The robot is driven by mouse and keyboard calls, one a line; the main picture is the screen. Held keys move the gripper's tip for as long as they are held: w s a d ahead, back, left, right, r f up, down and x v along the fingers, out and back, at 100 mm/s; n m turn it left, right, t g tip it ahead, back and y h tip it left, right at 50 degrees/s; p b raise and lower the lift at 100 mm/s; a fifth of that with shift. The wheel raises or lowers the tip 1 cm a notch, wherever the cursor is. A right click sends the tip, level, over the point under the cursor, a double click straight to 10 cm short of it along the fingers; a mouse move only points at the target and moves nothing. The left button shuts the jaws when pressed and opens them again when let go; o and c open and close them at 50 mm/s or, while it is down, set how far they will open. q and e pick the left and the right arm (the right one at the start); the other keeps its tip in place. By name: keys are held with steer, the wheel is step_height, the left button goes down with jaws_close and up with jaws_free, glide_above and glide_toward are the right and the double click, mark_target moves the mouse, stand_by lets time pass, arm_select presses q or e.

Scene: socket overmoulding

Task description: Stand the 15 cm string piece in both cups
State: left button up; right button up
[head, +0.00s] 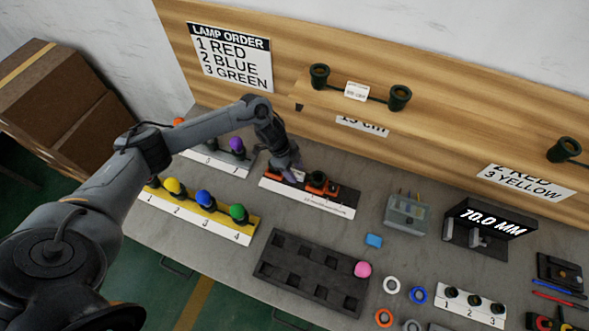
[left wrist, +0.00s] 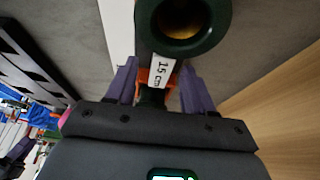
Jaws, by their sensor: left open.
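A string piece stands at the fixture (head: 333,208), a white-fronted base with orange and black cups. Its near dark green socket (left wrist: 182,20), mouth facing the camera, also shows in the right orange cup in the head view (head: 317,179). The white "15 cm" tag (left wrist: 162,72) lies beside it. My left gripper (head: 289,168) is at the left cup, with open purple fingers (left wrist: 158,88) either side of orange and dark parts there. The far socket is mostly hidden, so I cannot tell how fully it sits. My right gripper is out of view.
Another two-socket piece (head: 357,91) lies on the wooden shelf above. Left are coloured lamps on a yellow rack (head: 197,220).

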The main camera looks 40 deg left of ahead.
arm_select(q)
steer(key=p+v, duration=0.1)
steer(key=v, duration=0.9)
steer(key=shift+r, duration=0.3)
steer(key=shift+a, duration=0.1)
steer(key=s+d+f+n+t, duration=0.1)
steer(key=s+d+t, duration=0.2)
steer(key=d, duration=0.9)
steer(key=s+d+f+n+t, duration=0.1)
steer(key=s+d+n+t, duration=0.15)
steer(key=d, duration=0.85)
steer(key=s+a+r+n+g+y+p, duration=0.15)
steer(key=s+a+n, duration=0.25)
steer(key=s, duration=0.4)
steer(key=s+a+r+n+g+y, duration=0.25)
steer(key=s+a+n, duration=0.2)
steer(key=s, duration=0.45)
step_height(320, 180, up, 25)
steer(key=p, duration=2.6)
steer(key=shift+w, duration=0.3)
steer(key=shift+d+r+t, duration=0.1)
steer(key=shift+d+t, duration=0.05)
steer(key=shift+t, duration=0.1)
